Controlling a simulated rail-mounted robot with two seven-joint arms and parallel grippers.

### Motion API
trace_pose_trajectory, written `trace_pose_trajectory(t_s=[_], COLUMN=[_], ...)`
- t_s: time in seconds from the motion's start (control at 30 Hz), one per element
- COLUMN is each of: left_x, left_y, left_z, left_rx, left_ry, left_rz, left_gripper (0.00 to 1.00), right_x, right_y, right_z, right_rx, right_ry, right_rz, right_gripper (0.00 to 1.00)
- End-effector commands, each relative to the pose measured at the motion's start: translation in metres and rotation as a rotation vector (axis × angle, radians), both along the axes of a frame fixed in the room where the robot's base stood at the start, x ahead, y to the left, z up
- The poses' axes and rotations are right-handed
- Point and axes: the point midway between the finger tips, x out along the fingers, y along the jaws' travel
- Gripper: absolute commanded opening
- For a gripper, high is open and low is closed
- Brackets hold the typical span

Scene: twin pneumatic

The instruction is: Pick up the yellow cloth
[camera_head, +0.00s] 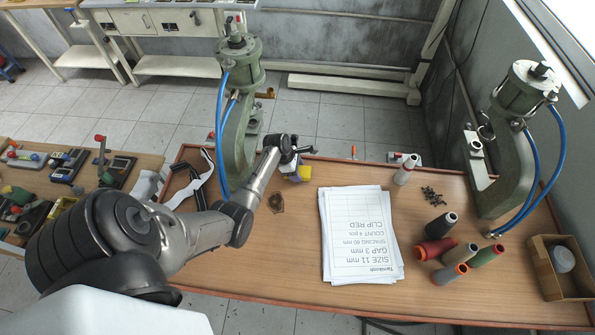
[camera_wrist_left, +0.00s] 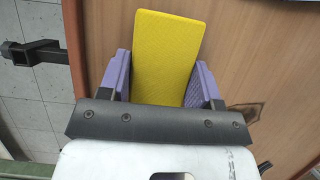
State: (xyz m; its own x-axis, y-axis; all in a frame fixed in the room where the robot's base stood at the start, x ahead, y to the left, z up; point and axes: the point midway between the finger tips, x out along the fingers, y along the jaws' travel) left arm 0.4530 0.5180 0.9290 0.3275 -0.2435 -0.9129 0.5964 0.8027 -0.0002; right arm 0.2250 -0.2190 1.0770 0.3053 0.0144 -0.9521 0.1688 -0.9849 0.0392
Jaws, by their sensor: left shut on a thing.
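The yellow cloth (camera_wrist_left: 164,55) is a flat yellow piece with a fine texture, and it sits between the two purple fingers of my left gripper (camera_wrist_left: 161,85) in the left wrist view. The fingers touch it on both sides, so the gripper is shut on it. In the head view the left gripper (camera_head: 298,168) is over the far part of the wooden table, near the green press, and a small bit of the yellow cloth (camera_head: 304,173) shows at it. The arm hides part of the gripper there. My right gripper is not in view.
Two green pneumatic presses (camera_head: 240,110) (camera_head: 508,150) with blue hoses stand on the table (camera_head: 290,290). A stack of paper (camera_head: 358,235), several thread spools (camera_head: 435,248), dark screws (camera_head: 432,195) and a cardboard box (camera_head: 548,280) lie to the right. Bare table lies in front of the paper.

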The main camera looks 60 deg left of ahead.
Motion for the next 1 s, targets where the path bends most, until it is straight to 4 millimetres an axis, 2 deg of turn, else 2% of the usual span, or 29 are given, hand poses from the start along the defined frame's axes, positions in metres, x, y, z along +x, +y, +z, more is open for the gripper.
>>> trace_pose_trajectory(t_s=[0.17, 0.37, 0.4, 0.5, 0.7, 1.0], left_x=[0.0, 0.001, 0.005, 0.012, 0.023, 0.034], left_y=[0.0, -0.001, -0.013, -0.035, -0.07, -0.103], left_z=[0.011, 0.048, 0.051, 0.063, 0.086, 0.107], left_rx=[0.002, 0.004, -0.001, -0.002, -0.001, 0.001], left_ry=[-0.002, -0.005, -0.004, -0.005, -0.003, -0.003], left_rz=[-0.001, -0.002, -0.004, -0.003, -0.001, 0.0], left_gripper=[0.35, 0.35, 0.35, 0.35, 0.35, 0.35], right_x=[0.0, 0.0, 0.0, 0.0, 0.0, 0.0], right_y=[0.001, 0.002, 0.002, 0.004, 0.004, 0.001], right_z=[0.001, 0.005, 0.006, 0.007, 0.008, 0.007], right_rx=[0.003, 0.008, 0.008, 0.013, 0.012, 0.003], right_ry=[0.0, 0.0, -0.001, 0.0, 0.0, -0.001], right_rz=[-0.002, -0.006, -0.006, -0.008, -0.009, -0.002], right_gripper=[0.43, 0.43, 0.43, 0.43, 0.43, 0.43])
